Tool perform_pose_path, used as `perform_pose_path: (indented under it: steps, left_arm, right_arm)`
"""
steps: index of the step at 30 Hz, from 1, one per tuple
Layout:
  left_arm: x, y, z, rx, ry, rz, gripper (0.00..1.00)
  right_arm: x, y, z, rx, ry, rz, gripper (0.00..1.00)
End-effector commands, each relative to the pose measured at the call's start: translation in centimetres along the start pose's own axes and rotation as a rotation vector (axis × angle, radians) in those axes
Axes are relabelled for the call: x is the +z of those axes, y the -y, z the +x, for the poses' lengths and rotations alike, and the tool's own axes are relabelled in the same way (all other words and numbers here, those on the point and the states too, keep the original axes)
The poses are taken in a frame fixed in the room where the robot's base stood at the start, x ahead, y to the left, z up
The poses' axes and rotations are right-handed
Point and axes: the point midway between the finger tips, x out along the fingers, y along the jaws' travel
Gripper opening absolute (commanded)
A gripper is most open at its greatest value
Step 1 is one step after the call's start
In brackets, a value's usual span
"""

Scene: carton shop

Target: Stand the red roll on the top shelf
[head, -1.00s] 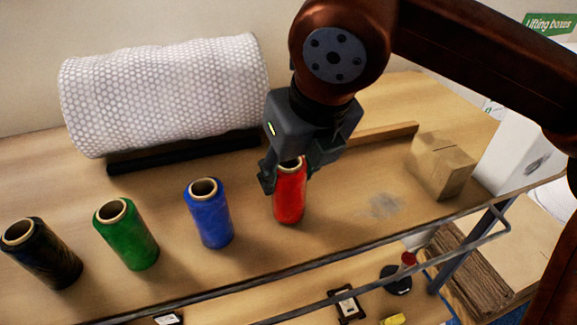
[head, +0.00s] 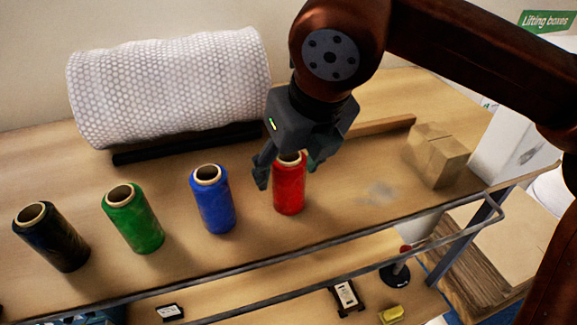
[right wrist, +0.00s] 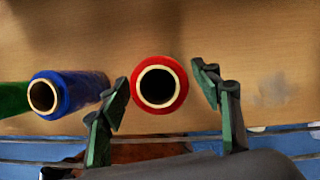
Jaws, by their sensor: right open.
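The red roll (head: 289,187) stands upright on the top shelf (head: 330,215), at the right end of a row of rolls. My right gripper (head: 287,172) is open above and around its upper part, coming from behind it in the head view. In the right wrist view the red roll (right wrist: 159,86) stands between the two spread fingers (right wrist: 160,88), with a gap on each side. Its far side is partly hidden by the gripper in the head view. My left gripper is not in view.
Blue (head: 213,200), green (head: 133,218) and black (head: 51,237) rolls stand to the left. A bubble-wrap roll (head: 170,85) lies behind. A small carton (head: 437,155) sits to the right. A metal rail (head: 330,238) runs along the front edge. Bare shelf lies between red roll and carton.

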Motion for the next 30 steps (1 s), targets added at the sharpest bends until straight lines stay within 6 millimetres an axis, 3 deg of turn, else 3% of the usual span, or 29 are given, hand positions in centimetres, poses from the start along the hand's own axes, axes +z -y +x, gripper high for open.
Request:
perform_pose_path:
  steps: [3,6,18,23,30]
  left_arm:
    - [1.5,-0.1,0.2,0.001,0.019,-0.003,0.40]
    - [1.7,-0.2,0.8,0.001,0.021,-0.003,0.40]
    - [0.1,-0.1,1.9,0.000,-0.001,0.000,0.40]
    - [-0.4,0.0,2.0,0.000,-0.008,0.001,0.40]
    - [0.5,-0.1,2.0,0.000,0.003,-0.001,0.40]
  right_arm:
    - [0.1,-0.1,-1.2,0.001,0.004,0.000,0.58]
    - [0.0,-0.1,-2.9,0.003,0.005,0.000,0.58]
    - [0.0,-0.1,-10.6,0.001,0.002,-0.001,0.58]
    - [0.0,-0.1,-11.9,0.000,0.001,-0.001,0.58]
    - [0.0,-0.1,-12.1,-0.001,0.000,-0.002,0.58]
